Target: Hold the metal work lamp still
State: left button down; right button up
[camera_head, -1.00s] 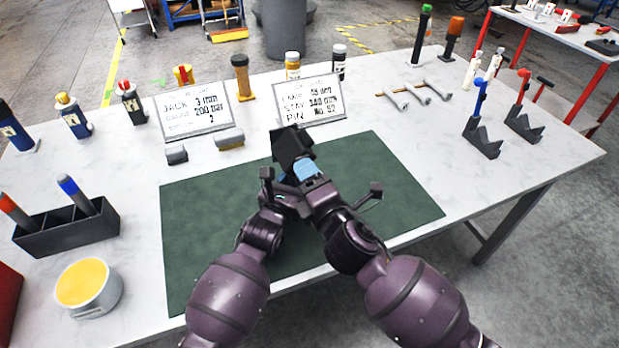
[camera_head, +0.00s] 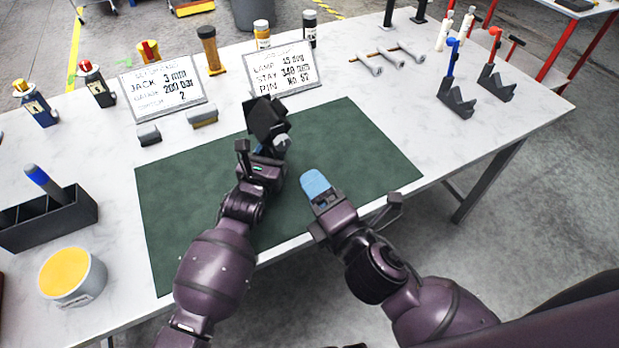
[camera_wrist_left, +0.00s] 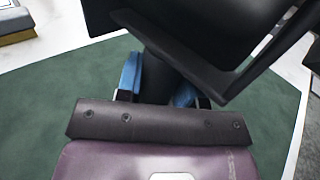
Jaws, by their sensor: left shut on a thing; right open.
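The metal work lamp (camera_head: 262,118) is dark, with an angular black head, and is held above the green mat (camera_head: 345,135). My left gripper (camera_head: 273,152) is shut on it. In the left wrist view the lamp (camera_wrist_left: 185,35) rises between the blue fingertips of that gripper (camera_wrist_left: 158,85), its black head filling the top. My right gripper (camera_head: 316,186) is open and empty, to the right of the lamp and nearer me, apart from it, over the mat. The lamp's lower part is largely hidden by my left gripper.
Two lettered signs (camera_head: 283,74) stand behind the mat, with two small blocks (camera_head: 202,118) left of it. A black compartment holder (camera_head: 48,222) and a yellow-topped tin (camera_head: 70,278) stand at the left. Dark stands (camera_head: 457,100) are at the right. The mat's right part is clear.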

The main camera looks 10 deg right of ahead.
dwell(0.4)
pick_arm(q)
jog(key=c, duration=0.7)
grip_release()
